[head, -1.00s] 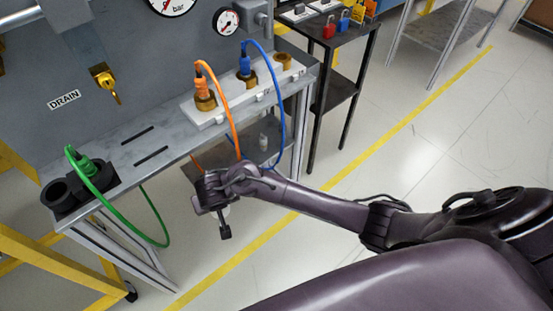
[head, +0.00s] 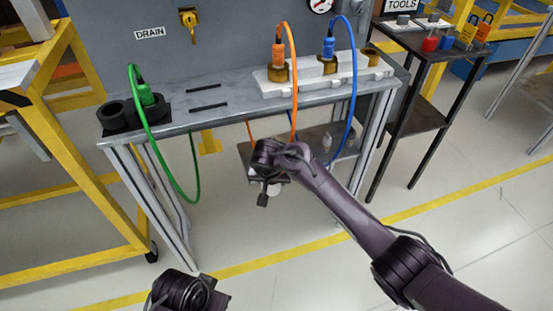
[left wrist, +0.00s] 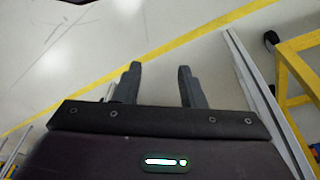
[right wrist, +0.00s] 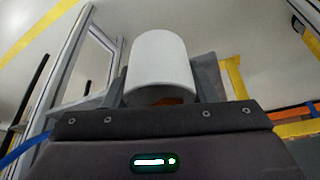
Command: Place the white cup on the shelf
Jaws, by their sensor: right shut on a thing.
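The white cup (right wrist: 160,62) sits between the two fingers of my right gripper (right wrist: 155,85) in the right wrist view. The gripper is shut on it. In the head view my right gripper (head: 265,188) is in front of the bench, below the worktop, and mostly hides the cup. Behind it, the grey lower shelf (head: 313,150) under the bench is partly covered by my arm. My left gripper (left wrist: 160,85) is open and empty over the floor in the left wrist view. Only part of the left arm shows at the bottom of the head view.
The bench top (head: 230,97) carries a white connector block (head: 345,75) and black holders (head: 112,117). Green (head: 197,175), orange and blue cables hang at its front. A yellow frame (head: 75,150) stands left, a tool table (head: 420,115) right. The floor in front is clear.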

